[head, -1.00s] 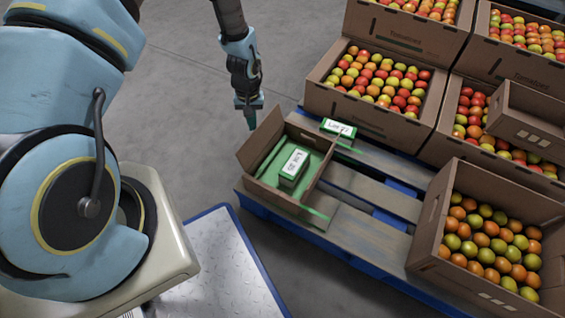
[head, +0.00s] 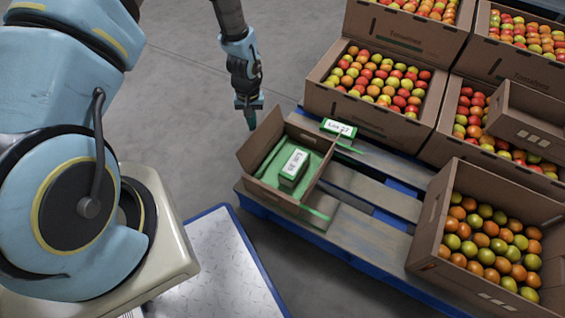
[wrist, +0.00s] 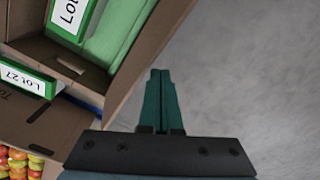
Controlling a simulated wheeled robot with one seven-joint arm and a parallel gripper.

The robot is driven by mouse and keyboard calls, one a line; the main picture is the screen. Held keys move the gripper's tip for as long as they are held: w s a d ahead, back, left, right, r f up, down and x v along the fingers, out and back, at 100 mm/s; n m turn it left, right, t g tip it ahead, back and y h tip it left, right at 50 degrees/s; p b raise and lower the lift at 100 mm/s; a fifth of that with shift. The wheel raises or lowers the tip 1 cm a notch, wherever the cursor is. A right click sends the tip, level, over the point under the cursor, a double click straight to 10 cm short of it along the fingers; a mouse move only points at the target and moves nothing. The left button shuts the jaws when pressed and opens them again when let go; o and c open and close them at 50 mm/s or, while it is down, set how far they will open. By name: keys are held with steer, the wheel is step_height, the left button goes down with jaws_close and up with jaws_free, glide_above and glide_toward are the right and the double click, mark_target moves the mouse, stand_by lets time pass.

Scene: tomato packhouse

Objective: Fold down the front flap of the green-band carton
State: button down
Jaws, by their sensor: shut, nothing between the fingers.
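The open brown carton (head: 322,169) stands on the near left corner of the pallet, with green lining inside. A green-and-white labelled block (head: 293,167) lies in it. Its left flap or wall (head: 252,154) stands raised. No green band on its outer face is clear to me. My gripper (head: 250,122) is shut and empty, pointing down just beyond the carton's back left corner, apart from it as far as I can see. In the wrist view my gripper (wrist: 160,75) is beside the outside of the carton's wall (wrist: 133,60), with grey floor beyond.
A "Lot 27" sign (head: 338,128) stands behind the carton; it also shows in the wrist view (wrist: 25,80). Tomato cartons (head: 360,116) crowd the back and right. Bare pallet slats (head: 370,190) lie right of the carton. Open floor (head: 185,110) lies left.

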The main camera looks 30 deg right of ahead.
steer(key=s+d, duration=0.3)
steer(key=s, duration=0.3)
steer(key=shift+s+d, duration=0.3)
steer(key=shift+d, duration=0.05)
stand_by(1.0)
steer(key=shift+f, duration=0.15)
steer(key=shift+s+d+f+b, duration=0.25)
steer(key=shift+s+d+f, duration=0.2)
steer(key=shift+s+f, duration=0.25)
steer(key=shift+s+d+f+b, duration=0.25)
steer(key=shift+s+d+f, duration=0.2)
steer(key=shift+s, duration=0.35)
steer(key=shift+f, duration=0.15)
step_height(320, 180, up, 8)
steer(key=p, duration=0.6)
